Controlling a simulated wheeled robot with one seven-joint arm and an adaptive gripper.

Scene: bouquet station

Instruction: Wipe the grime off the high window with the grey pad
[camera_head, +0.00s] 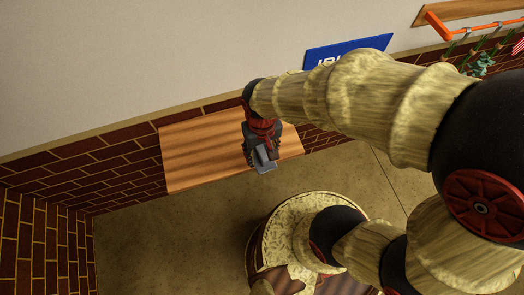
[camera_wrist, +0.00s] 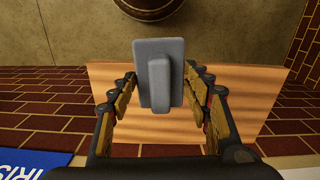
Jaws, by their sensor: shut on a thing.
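The grey pad (camera_head: 265,161) is a flat rectangular plate with a raised grip bar along its middle. It also shows in the wrist view (camera_wrist: 174,52), between the two fingers. My gripper (camera_head: 261,147) is shut on the pad and points downward, over or in front of the wooden board. In the wrist view my gripper (camera_wrist: 160,86) has one finger on each side of the pad. The high window and its grime are not visible in either view.
A plain wooden board or tabletop (camera_head: 195,155) lies against the brick wall (camera_head: 70,175), with nothing seen on it. A blue sign (camera_head: 322,57) is on the wall. An orange rail (camera_head: 438,26) with hanging plants is at the upper right. Bare floor (camera_head: 150,240) is at lower left.

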